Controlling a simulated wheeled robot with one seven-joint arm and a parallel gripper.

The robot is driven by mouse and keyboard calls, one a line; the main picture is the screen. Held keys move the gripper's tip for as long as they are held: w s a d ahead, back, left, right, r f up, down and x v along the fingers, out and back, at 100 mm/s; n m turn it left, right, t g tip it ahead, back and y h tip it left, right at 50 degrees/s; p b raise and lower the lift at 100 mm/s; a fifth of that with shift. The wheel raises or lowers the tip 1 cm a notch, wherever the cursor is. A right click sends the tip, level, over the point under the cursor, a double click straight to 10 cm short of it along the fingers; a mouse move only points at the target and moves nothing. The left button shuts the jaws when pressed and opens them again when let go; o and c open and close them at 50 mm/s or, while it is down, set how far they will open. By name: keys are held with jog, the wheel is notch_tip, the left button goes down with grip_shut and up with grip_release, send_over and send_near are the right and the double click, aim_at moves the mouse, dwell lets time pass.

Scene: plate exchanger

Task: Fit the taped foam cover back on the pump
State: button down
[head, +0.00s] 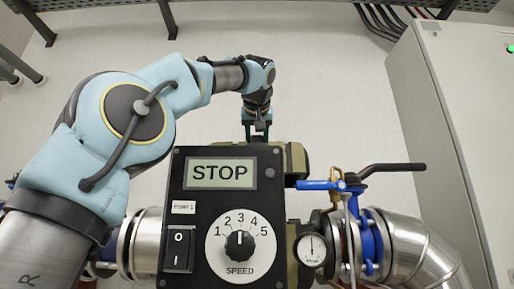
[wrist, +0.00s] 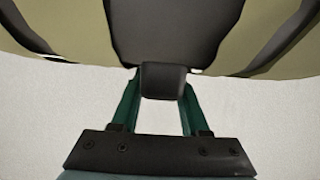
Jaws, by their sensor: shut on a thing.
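The foam cover is olive with black bands of tape; in the wrist view it (wrist: 85,35) fills the top of the picture. A black tab (wrist: 163,82) sticks out from its middle band. My gripper (wrist: 160,88) has its two green fingers on either side of this tab and is shut on it. In the head view my gripper (head: 257,130) points down behind the black pump control box (head: 205,215), where part of the olive cover (head: 295,160) shows at the box's upper right. The box hides most of the cover and the pump, so I cannot tell how the cover sits.
A pressure gauge (head: 312,250) and a blue valve handle (head: 318,185) stand right of the box. A black lever (head: 395,167) reaches further right. Silver-clad pipe (head: 425,250) runs to the lower right. A grey cabinet (head: 465,130) stands at the right.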

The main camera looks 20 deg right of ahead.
jog(key=shift+r, duration=0.3)
jog(key=shift+f, duration=0.2)
dwell(0.4)
jog(key=shift+f, duration=2.5)
